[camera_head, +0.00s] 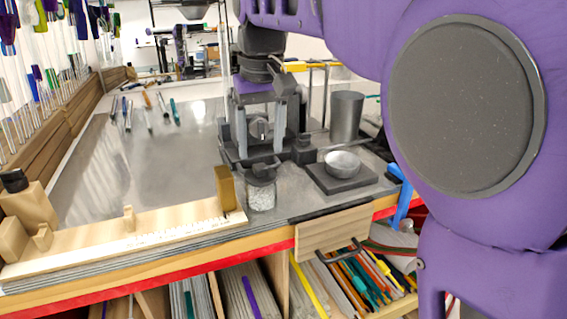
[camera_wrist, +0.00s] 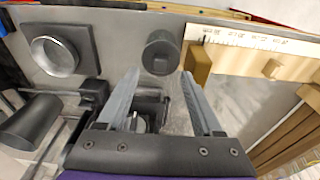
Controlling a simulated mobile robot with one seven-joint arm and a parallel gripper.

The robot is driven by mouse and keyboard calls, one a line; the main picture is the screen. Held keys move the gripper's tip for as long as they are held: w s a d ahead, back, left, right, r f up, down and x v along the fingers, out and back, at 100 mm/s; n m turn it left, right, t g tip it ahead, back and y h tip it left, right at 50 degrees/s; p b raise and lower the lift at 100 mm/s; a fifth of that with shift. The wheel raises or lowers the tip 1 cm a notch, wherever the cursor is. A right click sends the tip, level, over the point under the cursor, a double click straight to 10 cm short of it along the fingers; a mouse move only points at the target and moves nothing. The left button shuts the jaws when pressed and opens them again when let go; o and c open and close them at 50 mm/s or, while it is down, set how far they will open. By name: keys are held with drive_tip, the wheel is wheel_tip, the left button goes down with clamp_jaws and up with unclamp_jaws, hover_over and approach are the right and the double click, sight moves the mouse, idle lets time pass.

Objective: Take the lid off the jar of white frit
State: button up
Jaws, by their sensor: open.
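The jar of white frit (camera_head: 261,196) stands upright near the front edge of the metal bench top. Its dark round lid (camera_head: 260,172) is on it, and in the wrist view the lid (camera_wrist: 161,50) shows from above. My gripper (camera_head: 261,154) points down, open and empty, its fingertips above the lid in the head view. In the wrist view the gripper (camera_wrist: 159,76) has a finger to each side, and the lid lies just beyond the tips, roughly centred between them. I see no contact. The jar's glass body is hidden under the lid in the wrist view.
A wooden ruler jig with an upright block (camera_head: 226,188) stands close left of the jar. A metal bowl (camera_head: 342,163) on a dark square base (camera_head: 341,180) is to the right, with a metal cup (camera_head: 347,116) behind. Dark equipment stands behind the jar. The bench further left is mostly clear.

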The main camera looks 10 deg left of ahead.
sight(260, 166)
drive_tip(key=f, duration=0.3)
drive_tip(key=f+b, duration=0.1)
drive_tip(key=shift+w+a+f, duration=0.2)
drive_tip(key=shift+w, duration=0.05)
clamp_jaws()
